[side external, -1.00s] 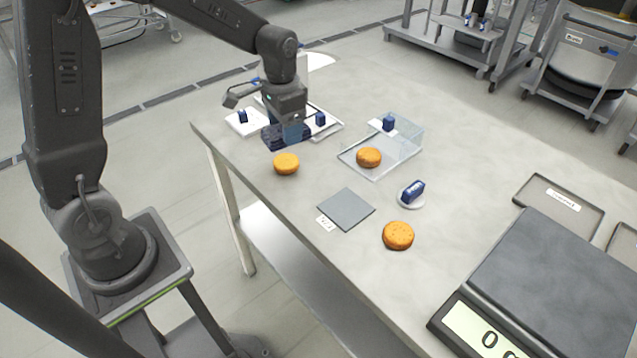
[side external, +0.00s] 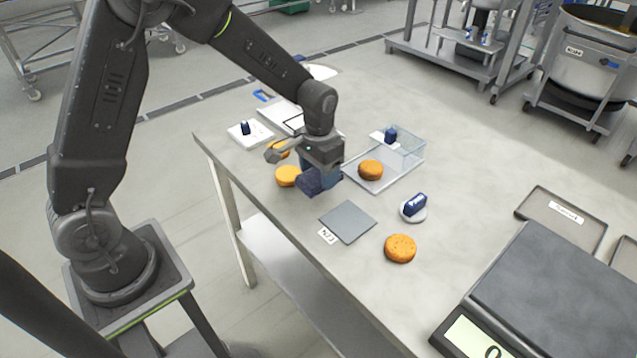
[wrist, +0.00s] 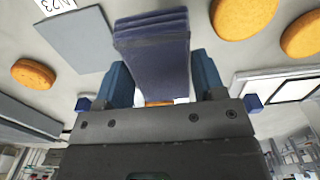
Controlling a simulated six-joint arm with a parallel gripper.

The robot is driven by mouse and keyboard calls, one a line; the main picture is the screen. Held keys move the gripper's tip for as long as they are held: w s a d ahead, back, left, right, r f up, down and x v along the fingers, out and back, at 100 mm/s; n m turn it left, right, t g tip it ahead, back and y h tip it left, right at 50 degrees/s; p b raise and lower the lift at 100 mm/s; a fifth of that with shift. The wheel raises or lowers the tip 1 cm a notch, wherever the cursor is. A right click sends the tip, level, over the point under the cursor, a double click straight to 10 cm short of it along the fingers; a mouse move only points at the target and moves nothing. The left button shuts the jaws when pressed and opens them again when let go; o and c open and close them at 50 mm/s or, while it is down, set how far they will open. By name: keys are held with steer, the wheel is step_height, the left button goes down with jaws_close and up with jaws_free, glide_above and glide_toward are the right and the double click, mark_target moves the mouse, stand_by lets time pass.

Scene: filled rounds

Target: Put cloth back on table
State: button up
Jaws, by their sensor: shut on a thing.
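A dark blue folded cloth (side external: 316,184) hangs in my gripper (side external: 322,168), above the table (side external: 290,215). In the wrist view the layered cloth (wrist: 152,45) sits between the two blue fingers of my gripper (wrist: 162,85), which are shut on it. In the side view it is just right of an orange round (side external: 288,176) and up-left of a grey square mat (side external: 348,222). The height of the cloth over the table is hard to tell.
A front round (side external: 400,248) and a scale (side external: 560,285) stand right.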

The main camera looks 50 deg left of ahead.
steer(key=shift+f, duration=1.9)
steer(key=shift+f, duration=0.15)
steer(key=o, duration=0.9)
steer(key=shift+c, duration=0.2)
step_height(320, 180, up, 13)
steer(key=shift+s+f, duration=0.1)
steer(key=shift+f, duration=0.05)
step_height(320, 180, up, 5)
steer(key=t, duration=0.1)
glide_above(318, 185)
steer(key=s+a, duration=0.2)
steer(key=s, duration=0.1)
steer(key=s+r+t, duration=0.2)
steer(key=s, duration=0.6)
steer(key=s+r+t, duration=0.2)
steer(key=s+r, duration=0.1)
steer(key=s, duration=0.4)
steer(key=shift+s+d+t, duration=0.15)
steer(key=shift+s+t, duration=0.15)
steer(key=shift+s, duration=0.1)
